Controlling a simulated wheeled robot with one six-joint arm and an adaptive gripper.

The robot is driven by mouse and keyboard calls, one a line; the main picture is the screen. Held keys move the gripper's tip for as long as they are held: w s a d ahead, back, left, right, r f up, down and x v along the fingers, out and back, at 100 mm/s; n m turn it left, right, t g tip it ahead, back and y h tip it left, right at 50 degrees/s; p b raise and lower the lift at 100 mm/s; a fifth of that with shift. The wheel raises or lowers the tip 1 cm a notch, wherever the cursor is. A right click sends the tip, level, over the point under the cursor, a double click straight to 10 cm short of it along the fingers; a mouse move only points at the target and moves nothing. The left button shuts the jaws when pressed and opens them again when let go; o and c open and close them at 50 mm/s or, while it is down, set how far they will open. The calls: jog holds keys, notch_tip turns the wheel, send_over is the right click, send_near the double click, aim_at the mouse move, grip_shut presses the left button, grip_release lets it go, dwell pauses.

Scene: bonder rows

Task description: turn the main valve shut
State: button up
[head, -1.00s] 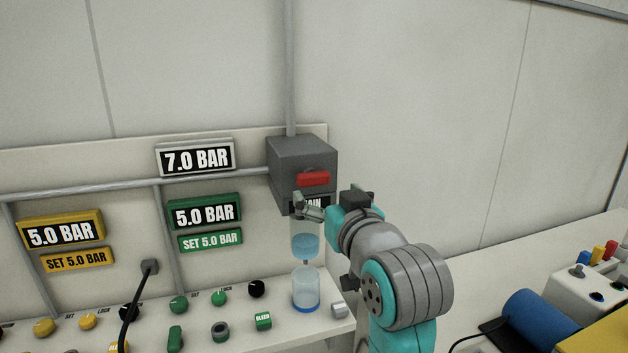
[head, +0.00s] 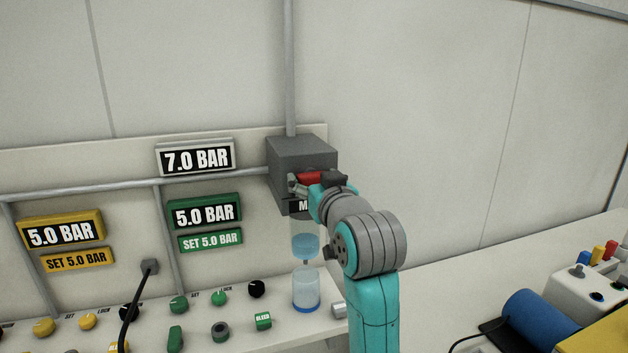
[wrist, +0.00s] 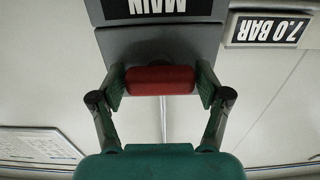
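The main valve is a grey box (head: 300,155) on the wall panel with a red handle (head: 309,178) on its front. The handle lies level, crosswise, and also shows in the wrist view (wrist: 160,80). A "MAIN" label (wrist: 152,7) is on the box, upside down in the wrist view. My gripper (wrist: 162,84) is at the handle, fingers wide apart, one beside each end. The fingers are at or very near the ends; firm contact cannot be made out. In the head view my gripper (head: 312,185) partly covers the handle and label.
A display (head: 197,158) left of the valve reads 7.0 BAR. Two lower displays read 5.0 BAR. Clear bowls (head: 305,290) stand below the valve. Several knobs and a black cable (head: 130,310) are on the lower panel. The wall to the right is clear.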

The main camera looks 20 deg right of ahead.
jog(key=c, duration=0.5)
jog(key=shift+m, duration=0.3)
jog(key=m, duration=1.2)
jog(key=shift+m, duration=0.3)
jog(key=m, duration=0.4)
jog(key=shift+m, duration=0.3)
jog(key=shift+f, duration=0.1)
